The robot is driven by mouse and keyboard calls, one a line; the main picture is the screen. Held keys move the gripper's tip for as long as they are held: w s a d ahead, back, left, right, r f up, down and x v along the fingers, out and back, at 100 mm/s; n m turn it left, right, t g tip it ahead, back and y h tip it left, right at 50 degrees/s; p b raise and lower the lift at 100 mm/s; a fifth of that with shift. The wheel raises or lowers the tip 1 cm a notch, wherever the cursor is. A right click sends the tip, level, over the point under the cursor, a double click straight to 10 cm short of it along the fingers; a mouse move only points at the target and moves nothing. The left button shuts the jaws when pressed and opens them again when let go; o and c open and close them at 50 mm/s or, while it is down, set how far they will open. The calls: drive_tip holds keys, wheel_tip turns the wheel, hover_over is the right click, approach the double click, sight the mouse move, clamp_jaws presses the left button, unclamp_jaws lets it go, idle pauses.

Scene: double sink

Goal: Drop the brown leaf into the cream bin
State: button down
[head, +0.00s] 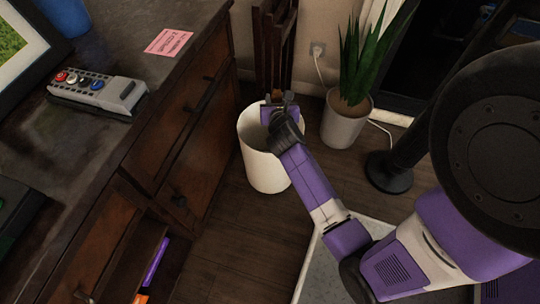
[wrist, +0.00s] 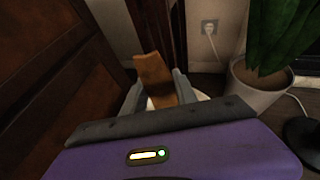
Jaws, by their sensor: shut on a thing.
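The cream bin (head: 266,168) stands on the floor beside the dark wooden cabinet, upright. My gripper (head: 281,98) is over the bin's rim area in the head view, and my wrist covers part of the bin's opening. In the wrist view my gripper (wrist: 159,88) is shut on the brown leaf (wrist: 153,72), which sticks up between the two grey fingers. A strip of the bin's pale rim (wrist: 201,97) shows below the leaf, behind the fingers. The leaf cannot be made out clearly in the head view.
A potted plant (head: 346,121) stands right of the bin, with a wall outlet (head: 317,50) behind. The wooden cabinet (head: 190,110) stands at left, with one drawer (head: 140,262) open. A remote-like device (head: 98,92) and a pink note (head: 168,41) lie on its top.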

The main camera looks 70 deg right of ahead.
drive_tip(key=shift+f+b, duration=2.95)
drive_tip(key=shift+b, duration=0.45)
drive_tip(key=c, duration=0.9)
unclamp_jaws()
drive_tip(key=shift+p+v, duration=1.5)
drive_tip(key=shift+v, duration=2.45)
